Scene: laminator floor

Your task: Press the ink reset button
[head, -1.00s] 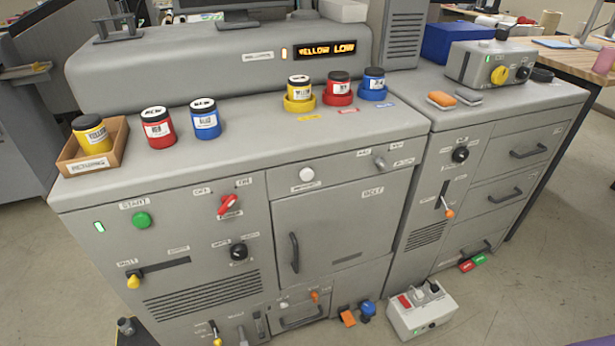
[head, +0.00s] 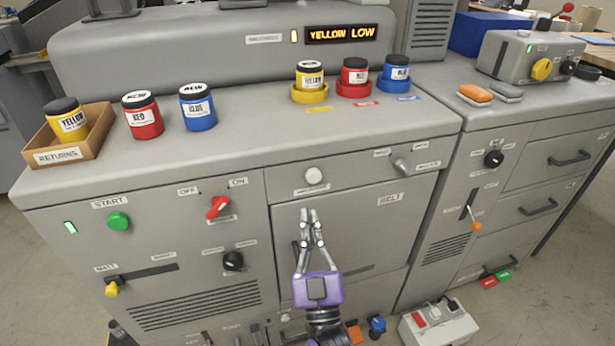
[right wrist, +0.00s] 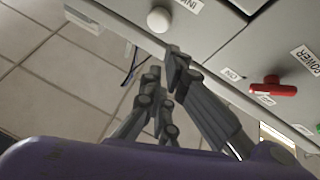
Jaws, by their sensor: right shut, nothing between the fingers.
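The white round button (head: 314,175) is on the machine's upper front panel, above the door marked BELT. It also shows in the right wrist view (right wrist: 159,19), beside a label that is partly readable as "INK". The display (head: 341,34) reads YELLOW LOW in orange. My right gripper (head: 311,213) is shut and empty. In the head view its fingertips point up at the panel, just below the button. In the right wrist view the fingertips (right wrist: 166,66) are apart from the button. My left gripper is out of view.
A red switch (head: 218,207) and a green START button (head: 118,221) are left of my gripper. The door handle (head: 296,262) is partly behind it. Several ink jars and a RETURNS tray (head: 93,147) stand on the machine top. A grey knob (head: 401,164) sticks out at right.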

